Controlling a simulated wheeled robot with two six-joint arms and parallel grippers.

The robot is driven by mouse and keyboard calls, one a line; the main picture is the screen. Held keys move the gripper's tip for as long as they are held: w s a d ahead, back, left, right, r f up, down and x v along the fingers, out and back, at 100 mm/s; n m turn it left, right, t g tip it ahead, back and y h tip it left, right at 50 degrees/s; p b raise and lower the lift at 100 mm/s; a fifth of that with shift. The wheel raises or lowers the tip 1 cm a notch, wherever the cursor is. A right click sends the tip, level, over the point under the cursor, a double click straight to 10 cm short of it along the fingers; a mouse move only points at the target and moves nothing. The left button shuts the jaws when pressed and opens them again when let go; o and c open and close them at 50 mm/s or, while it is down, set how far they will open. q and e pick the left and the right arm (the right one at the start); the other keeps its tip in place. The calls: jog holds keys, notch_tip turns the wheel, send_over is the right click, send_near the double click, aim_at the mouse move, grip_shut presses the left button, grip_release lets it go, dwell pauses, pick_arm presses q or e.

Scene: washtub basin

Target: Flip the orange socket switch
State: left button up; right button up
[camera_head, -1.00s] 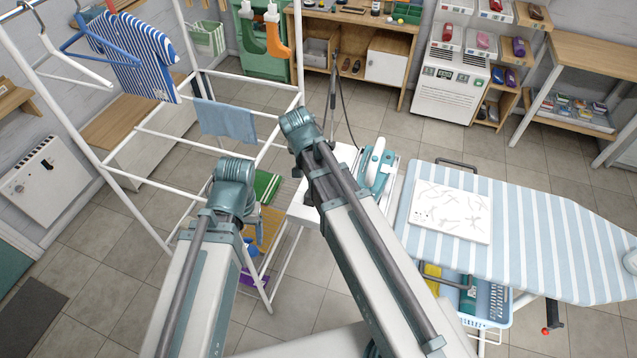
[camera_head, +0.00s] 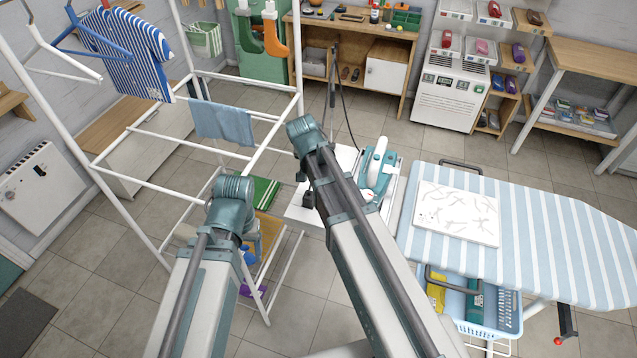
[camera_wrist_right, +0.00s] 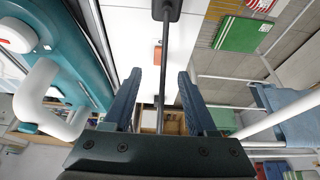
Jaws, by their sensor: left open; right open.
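In the right wrist view, a small orange patch (camera_wrist_right: 157,55), seemingly the orange socket switch, shows on a white surface (camera_wrist_right: 134,32) beyond my fingers. A dark pole (camera_wrist_right: 165,60) with a black block at its end crosses in front, close beside the orange patch. My right gripper (camera_wrist_right: 158,90) is open and empty, with the patch ahead, between the lines of its two fingers and apart from them. In the head view my right arm hides its gripper and the orange patch. My left gripper (camera_head: 260,238) is partly hidden by its wrist, left of the white stand (camera_head: 296,214).
A teal-and-white iron (camera_head: 377,168) stands on the white stand, close beside my right arm; it also shows in the right wrist view (camera_wrist_right: 60,60). A striped ironing board (camera_head: 550,235) lies to the right. A white drying rack (camera_head: 150,190) stands to the left.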

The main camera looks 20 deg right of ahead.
jog(key=b+x, duration=0.5)
jog(key=x, duration=0.1)
jog(key=shift+w+d+f, duration=0.1)
jog(key=shift+f, duration=0.25)
jog(key=shift+r, duration=0.1)
grip_shut()
